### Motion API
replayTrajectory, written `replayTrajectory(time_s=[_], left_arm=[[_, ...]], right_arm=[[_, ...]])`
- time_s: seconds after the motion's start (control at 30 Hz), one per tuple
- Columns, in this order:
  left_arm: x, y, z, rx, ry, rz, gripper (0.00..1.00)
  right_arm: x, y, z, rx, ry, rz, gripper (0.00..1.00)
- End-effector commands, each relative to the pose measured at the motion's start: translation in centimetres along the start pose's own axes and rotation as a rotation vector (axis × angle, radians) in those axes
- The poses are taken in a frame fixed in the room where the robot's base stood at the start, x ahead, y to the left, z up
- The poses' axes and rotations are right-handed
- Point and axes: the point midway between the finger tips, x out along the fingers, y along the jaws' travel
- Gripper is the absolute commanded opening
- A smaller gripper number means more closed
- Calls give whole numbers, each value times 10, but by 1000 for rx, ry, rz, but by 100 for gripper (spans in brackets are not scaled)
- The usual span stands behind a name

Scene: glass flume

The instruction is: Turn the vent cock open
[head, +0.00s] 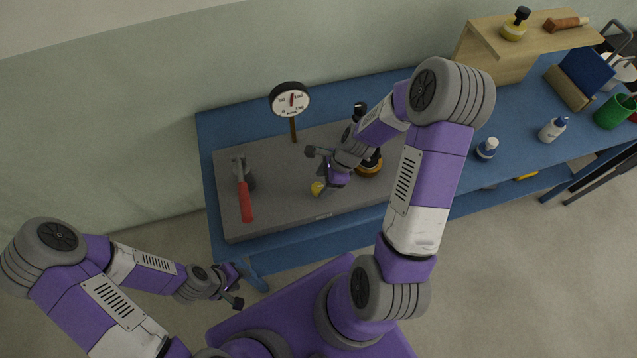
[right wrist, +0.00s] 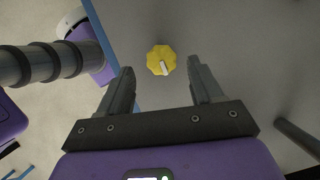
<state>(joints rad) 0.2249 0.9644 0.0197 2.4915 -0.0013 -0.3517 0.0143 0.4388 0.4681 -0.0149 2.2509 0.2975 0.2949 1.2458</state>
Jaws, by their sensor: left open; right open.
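A small yellow lobed knob (right wrist: 160,59) with a white pointer mark sits on the grey board (head: 282,212); it looks like the vent cock. In the head view the knob (head: 317,188) shows beside my right gripper (head: 322,170), partly covered by it. In the right wrist view my right gripper (right wrist: 161,75) is open, its fingers to either side of the knob in the picture, with the knob just past the tips. I cannot see contact. My left gripper (head: 238,287) is open and empty, near the front edge of the blue bench.
A red-handled lever (head: 245,200) stands on the board's left. A round dial gauge (head: 290,100) rises behind it. A dark fitting with an orange-brown base (head: 369,166) is right of the knob. Bottles and a wooden shelf (head: 545,38) occupy the bench (head: 206,133) further right.

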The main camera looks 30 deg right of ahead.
Motion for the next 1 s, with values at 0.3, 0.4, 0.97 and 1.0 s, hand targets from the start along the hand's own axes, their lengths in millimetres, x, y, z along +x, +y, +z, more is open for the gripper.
replayTrajectory(time_s=[0.3, 0.4, 0.97, 1.0], left_arm=[[4, -2, 0, 0, 1, 0, 43], [4, -2, -1, 0, 1, 0, 43], [4, -1, -1, 0, 1, 0, 43], [4, -1, -1, 0, 1, 0, 43]], right_arm=[[31, 0, 0, -2, 0, -1, 65], [32, -1, 0, -2, 0, -2, 65], [31, 0, 0, -3, 0, -2, 10], [31, 0, 0, -4, 0, -1, 10]])
